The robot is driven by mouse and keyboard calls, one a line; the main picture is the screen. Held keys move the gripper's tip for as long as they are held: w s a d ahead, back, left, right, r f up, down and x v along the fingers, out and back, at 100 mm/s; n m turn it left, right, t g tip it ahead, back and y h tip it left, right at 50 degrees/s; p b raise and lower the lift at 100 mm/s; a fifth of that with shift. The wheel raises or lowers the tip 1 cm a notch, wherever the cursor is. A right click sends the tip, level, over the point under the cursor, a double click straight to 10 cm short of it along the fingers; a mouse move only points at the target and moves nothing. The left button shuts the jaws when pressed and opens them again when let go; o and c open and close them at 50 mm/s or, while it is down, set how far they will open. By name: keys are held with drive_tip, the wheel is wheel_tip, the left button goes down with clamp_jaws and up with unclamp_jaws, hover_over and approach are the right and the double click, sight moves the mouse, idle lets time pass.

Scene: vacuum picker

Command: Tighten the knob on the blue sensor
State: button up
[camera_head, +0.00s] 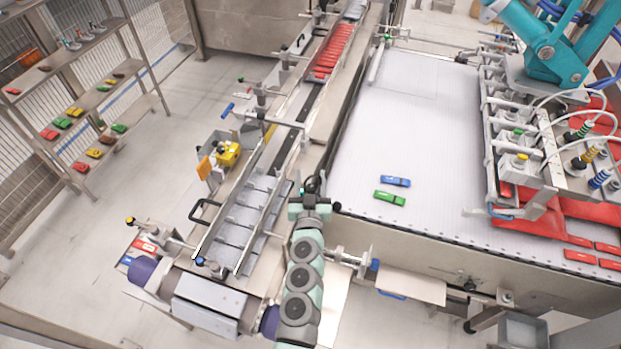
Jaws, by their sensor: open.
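My gripper (311,186) is at the end of my mint and grey arm, near the right edge of the narrow conveyor. It is small and seen from behind, and its jaws look empty. A blue cylindrical part (228,109), possibly the blue sensor, sits on a bracket at the conveyor's left side, up and left of my gripper and apart from it. Other blue parts are a blue knob (200,262) at the conveyor's near left end and a blue piece (374,265) on a clamp right of my arm. I cannot tell which is the sensor's knob.
The narrow conveyor (240,222) carries grey dividers, with red packs (334,50) farther up. A wide white belt (440,130) holds a blue pack (396,181) and a green pack (390,198). A teal picker (553,50) stands right; a shelf (95,95) stands left. Brackets and rods crowd the conveyor.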

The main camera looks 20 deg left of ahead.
clamp_jaws()
idle(0.3)
drive_tip(key=shift+h+p, duration=0.3)
drive_tip(key=shift+p, duration=0.05)
drive_tip(key=m+h, duration=0.3)
drive_tip(key=h, duration=0.1)
drive_tip(key=d+m+h, duration=0.1)
drive_tip(key=m+h, duration=0.2)
drive_tip(key=h, duration=0.2)
drive_tip(key=d+m+h, duration=0.1)
drive_tip(key=m+h, duration=0.2)
drive_tip(key=h, duration=0.1)
drive_tip(key=shift+d+f+g, duration=0.1)
drive_tip(key=shift+f+g, duration=0.3)
drive_tip(key=m+h+b, duration=0.1)
drive_tip(key=b, duration=0.1)
drive_tip(key=g+h+b, duration=0.1)
drive_tip(key=b, duration=0.1)
drive_tip(key=m+g+h+b, duration=0.1)
drive_tip(key=b, duration=0.1)
drive_tip(key=shift+s+d+r+m+h+b, duration=0.15)
drive_tip(key=shift+s+d+m+h+b, duration=0.15)
drive_tip(key=shift+d+b, duration=0.1)
